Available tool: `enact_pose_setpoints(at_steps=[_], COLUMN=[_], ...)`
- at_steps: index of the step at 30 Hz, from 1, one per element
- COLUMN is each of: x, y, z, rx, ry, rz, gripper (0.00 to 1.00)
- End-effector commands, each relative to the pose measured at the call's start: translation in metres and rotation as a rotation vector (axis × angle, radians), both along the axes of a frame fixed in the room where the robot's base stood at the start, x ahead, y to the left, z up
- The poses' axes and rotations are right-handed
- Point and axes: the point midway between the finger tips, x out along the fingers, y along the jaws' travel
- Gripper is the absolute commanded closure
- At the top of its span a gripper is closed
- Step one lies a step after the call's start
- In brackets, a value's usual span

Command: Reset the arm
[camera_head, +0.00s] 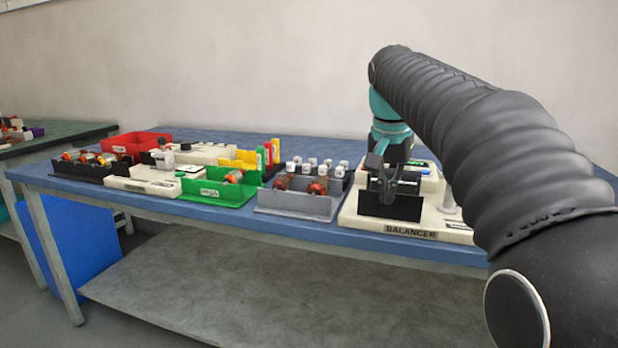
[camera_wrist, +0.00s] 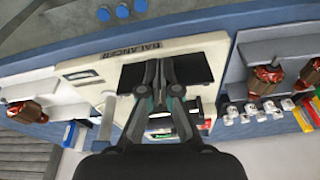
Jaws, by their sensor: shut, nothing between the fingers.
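My arm (camera_head: 480,130) reaches from the lower right over the blue workbench. My gripper (camera_head: 379,178) points down over the balancer (camera_head: 420,232), a cream machine with a "BALANCER" label. In the wrist view, my gripper (camera_wrist: 157,82) is shut and empty, in front of the black panel of the balancer (camera_wrist: 108,67). I cannot tell whether the fingertips touch the machine. The arm hides the right end of the bench.
A grey tray (camera_head: 290,207) with copper-wound armatures stands left of the balancer. A green bin (camera_head: 205,194), a red bin (camera_head: 130,143) and a black bin (camera_head: 80,171) stand further left on the workbench (camera_head: 240,222). A wall is behind.

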Motion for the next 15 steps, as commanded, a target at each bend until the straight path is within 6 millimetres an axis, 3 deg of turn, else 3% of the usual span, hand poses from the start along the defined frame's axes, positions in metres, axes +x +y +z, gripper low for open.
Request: enact_pose_setpoints(at_steps=[8,15], x=[-0.025,-0.087], y=[0.002,0.001], z=[-0.049,-0.103], rx=[-0.017,-0.041], ry=[-0.028,-0.087], rz=[0.194,0.378], gripper=[1.0,1.0])
